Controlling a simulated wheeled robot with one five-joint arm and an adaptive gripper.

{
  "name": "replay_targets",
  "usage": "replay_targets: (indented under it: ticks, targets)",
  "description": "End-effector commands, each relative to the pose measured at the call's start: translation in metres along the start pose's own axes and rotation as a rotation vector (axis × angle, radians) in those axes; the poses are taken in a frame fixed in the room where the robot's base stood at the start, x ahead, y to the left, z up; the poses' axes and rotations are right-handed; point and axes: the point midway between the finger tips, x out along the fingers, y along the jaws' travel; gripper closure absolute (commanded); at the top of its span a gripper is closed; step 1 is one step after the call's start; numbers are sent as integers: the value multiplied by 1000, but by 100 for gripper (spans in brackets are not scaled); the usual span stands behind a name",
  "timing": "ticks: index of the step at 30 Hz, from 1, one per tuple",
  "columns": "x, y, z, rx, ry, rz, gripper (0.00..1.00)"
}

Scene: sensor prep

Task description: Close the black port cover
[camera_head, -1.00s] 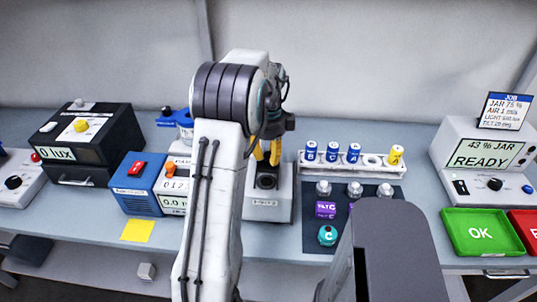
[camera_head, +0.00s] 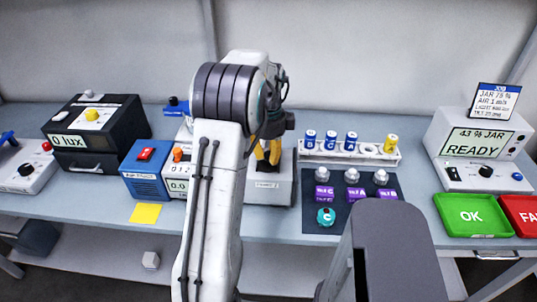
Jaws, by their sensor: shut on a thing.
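My gripper (camera_head: 268,158), with yellow fingers, points down at the top of a white box (camera_head: 270,191) in the middle of the bench. The fingers are close together at the spot of the box's round port. Only a little dark shows between and around the fingertips, which I take to be the black port cover in their grip. The port opening is hidden behind the fingers, so I cannot tell the cover's angle. My own arm hides the left side of the box.
A rack (camera_head: 350,153) of blue- and yellow-capped vials and a dark mat (camera_head: 318,219) with several jars are to the right. Blue (camera_head: 146,171) and black (camera_head: 96,137) instruments stand left. A green OK tray (camera_head: 471,216) and a READY display (camera_head: 481,143) are far right.

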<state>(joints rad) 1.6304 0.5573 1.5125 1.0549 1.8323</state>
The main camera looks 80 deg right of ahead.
Motion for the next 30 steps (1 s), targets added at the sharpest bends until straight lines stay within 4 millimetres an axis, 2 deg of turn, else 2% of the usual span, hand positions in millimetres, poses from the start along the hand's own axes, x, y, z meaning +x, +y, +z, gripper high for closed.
replay_targets:
  ticks: [1,6,7,15,25,30]
  targets:
    - [4,7,-2,1,7,27,100]
    - [5,8,-3,2,8,30,100]
    - [5,8,-3,2,8,30,74]
    - [4,6,-2,1,6,23,50]
    - [-1,4,-2,1,5,17,50]
    - [-19,3,-1,1,4,13,50]
